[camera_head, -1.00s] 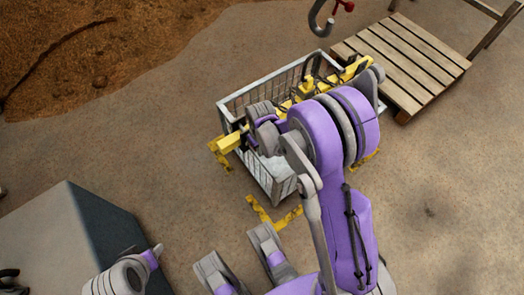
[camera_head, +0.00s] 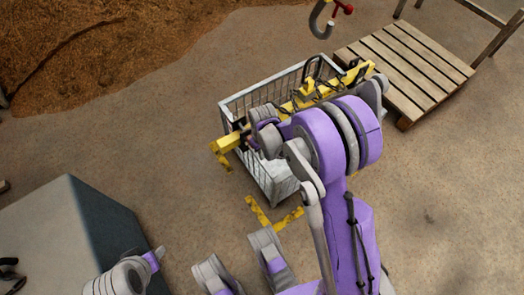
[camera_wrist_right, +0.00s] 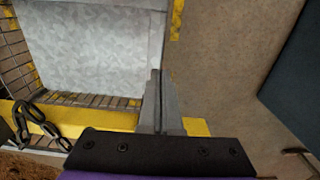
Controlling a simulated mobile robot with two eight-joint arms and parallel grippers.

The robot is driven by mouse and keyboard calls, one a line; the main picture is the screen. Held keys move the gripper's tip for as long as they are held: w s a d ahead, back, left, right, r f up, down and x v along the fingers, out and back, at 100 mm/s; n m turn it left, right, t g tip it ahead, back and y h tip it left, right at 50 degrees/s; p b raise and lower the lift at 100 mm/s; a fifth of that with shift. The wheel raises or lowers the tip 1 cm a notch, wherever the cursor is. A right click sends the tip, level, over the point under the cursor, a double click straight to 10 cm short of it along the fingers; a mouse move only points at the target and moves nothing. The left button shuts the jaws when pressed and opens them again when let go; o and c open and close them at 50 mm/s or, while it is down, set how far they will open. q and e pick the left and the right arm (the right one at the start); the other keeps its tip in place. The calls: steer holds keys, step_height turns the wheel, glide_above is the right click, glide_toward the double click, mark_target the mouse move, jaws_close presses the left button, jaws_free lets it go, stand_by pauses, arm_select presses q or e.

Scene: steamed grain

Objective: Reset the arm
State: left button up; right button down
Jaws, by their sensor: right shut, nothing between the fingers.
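My right arm, purple and grey, reaches up over the wire-sided metal crate (camera_head: 283,186) in the head view. My right gripper (camera_head: 243,130) is at the crate's left side, near the left end of a yellow beam (camera_head: 228,143), and partly hidden by my own wrist. In the right wrist view its fingers (camera_wrist_right: 158,95) are together and empty, pointing past the crate's edge. The yellow beam (camera_wrist_right: 92,116) runs behind the fingers there; whether they touch it I cannot tell. Part of my left arm shows at lower left, but its gripper cannot be made out.
Dark chain links (camera_wrist_right: 40,120) hang at the beam. A wooden pallet-like platform (camera_head: 405,70) stands right of the crate, with a grey hook (camera_head: 318,20) above. A large grey block (camera_head: 65,225) is at lower left. Brown grain (camera_head: 110,45) lies at upper left.

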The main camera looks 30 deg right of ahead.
arm_select(q)
steer(key=p+v, duration=0.3)
steer(key=shift+w+r, duration=0.3)
arm_select(e)
step_height(320, 180, up, 10)
steer(key=s+a+r+m+t, duration=0.1)
steer(key=s+a+r+t, duration=0.15)
steer(key=s+r, duration=0.45)
steer(key=s+a+r+t, duration=0.2)
steer(key=s+a+r, duration=0.15)
steer(key=s, duration=0.85)
arm_select(q)
step_height(320, 180, up, 24)
steer(key=w+t+p, duration=0.1)
steer(key=p, duration=2)
steer(key=shift+w, duration=0.2)
arm_select(e)
step_height(320, 180, up, 24)
steer(key=w, duration=0.1)
steer(key=shift+w+a+t, duration=0.15)
steer(key=shift+w+t, duration=0.2)
steer(key=shift+t, duration=0.1)
arm_select(q)
steer(key=shift+s, duration=0.1)
arm_select(e)
steer(key=shift+s+f, duration=0.1)
